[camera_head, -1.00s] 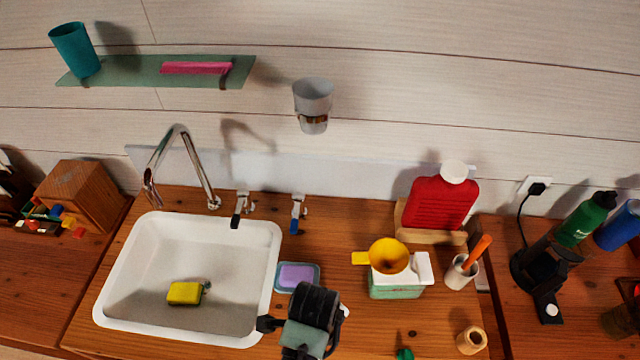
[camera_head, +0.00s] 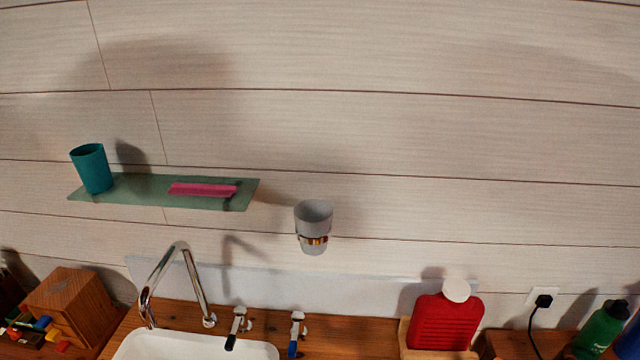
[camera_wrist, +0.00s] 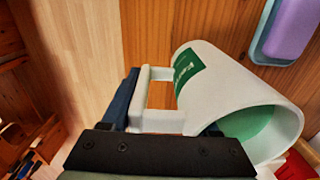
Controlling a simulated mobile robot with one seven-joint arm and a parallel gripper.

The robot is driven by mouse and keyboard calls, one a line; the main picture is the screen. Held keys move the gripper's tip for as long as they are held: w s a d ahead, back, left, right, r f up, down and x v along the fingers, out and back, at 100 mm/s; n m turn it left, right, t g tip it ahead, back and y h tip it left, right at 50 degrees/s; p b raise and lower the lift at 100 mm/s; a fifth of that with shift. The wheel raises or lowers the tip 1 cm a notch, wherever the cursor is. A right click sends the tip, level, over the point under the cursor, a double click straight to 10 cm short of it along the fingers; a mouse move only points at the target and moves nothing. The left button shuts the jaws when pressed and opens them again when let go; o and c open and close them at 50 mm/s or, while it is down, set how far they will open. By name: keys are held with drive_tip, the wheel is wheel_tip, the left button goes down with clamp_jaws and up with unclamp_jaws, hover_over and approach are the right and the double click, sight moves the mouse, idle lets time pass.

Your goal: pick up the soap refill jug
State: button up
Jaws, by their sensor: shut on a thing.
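A dark blue finger shows left of the handle. Neither jug nor gripper shows in the head view now.
A purple soap (camera_wrist: 291,28) in a blue-grey dish lies top right in the wrist view. In the head view are the sink (camera_head: 190,347), faucet (camera_head: 195,285), glass shelf (camera_head: 145,190), wall cup (camera_head: 313,222) and red bottle (camera_head: 444,322).

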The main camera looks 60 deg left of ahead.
clamp_jaws()
drive_tip(key=shift+r, duration=0.1)
